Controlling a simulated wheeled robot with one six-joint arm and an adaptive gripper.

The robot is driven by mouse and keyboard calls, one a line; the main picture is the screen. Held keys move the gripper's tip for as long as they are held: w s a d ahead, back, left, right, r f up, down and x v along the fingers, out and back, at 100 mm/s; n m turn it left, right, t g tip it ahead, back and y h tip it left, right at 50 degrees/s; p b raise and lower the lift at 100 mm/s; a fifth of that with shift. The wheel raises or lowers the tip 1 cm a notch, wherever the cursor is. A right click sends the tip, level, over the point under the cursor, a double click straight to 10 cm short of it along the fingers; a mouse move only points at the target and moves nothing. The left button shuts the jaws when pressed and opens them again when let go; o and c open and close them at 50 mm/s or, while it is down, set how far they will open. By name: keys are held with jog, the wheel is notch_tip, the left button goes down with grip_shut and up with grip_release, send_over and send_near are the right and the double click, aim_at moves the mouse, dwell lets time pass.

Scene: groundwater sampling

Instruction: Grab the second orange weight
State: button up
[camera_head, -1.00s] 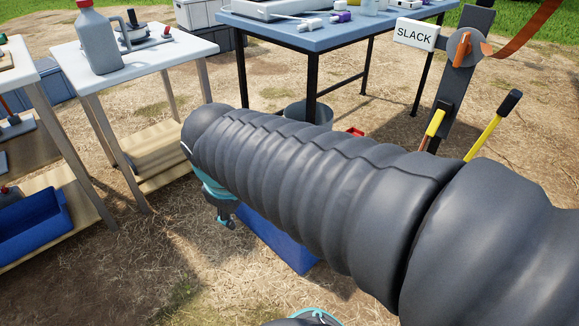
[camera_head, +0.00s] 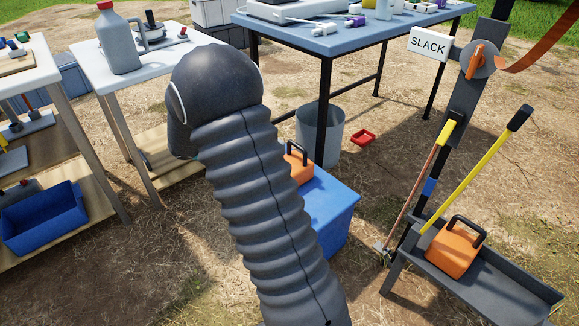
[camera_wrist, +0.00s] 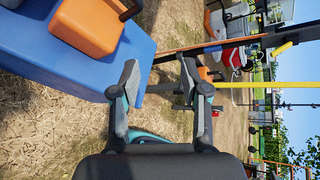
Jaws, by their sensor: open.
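One orange weight (camera_head: 299,168) with a black handle sits on a blue box (camera_head: 335,210), partly hidden behind my arm in the head view. It also shows at the top left of the wrist view (camera_wrist: 92,24), on the blue box top (camera_wrist: 60,62). Another orange weight (camera_head: 453,250) with a black handle sits in a grey tray (camera_head: 500,290) at the right. My gripper (camera_wrist: 160,76) is open with nothing between its fingers, apart from both weights. In the head view it is mostly hidden behind my arm.
A yellow-handled tool (camera_head: 475,170) leans over the grey tray beside the post with a SLACK sign (camera_head: 428,42). A grey bucket (camera_head: 322,130) and red dish (camera_head: 363,137) stand near the blue table (camera_head: 345,42). A white table (camera_head: 90,68) is at left. Bare ground lies in front.

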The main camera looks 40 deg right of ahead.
aim_at(297, 147)
jog(key=w+d+f+n+h, duration=0.2)
jog(key=w+f+n+h, duration=0.1)
jog(key=w+f+n, duration=0.3)
jog(key=shift+n+t, duration=0.4)
jog(key=shift+n, duration=0.1)
jog(key=x, duration=0.8)
jog(key=shift+s+d+r, duration=0.15)
jog(key=shift+d, duration=0.3)
jog(key=shift+f+b+x, duration=0.15)
jog(key=shift+b+x, duration=0.2)
jog(key=shift+x, duration=0.95)
jog(key=shift+f+b+x, duration=0.1)
jog(key=shift+b+x, duration=0.2)
jog(key=shift+x, duration=1)
grip_shut()
jog(key=shift+r, duration=0.15)
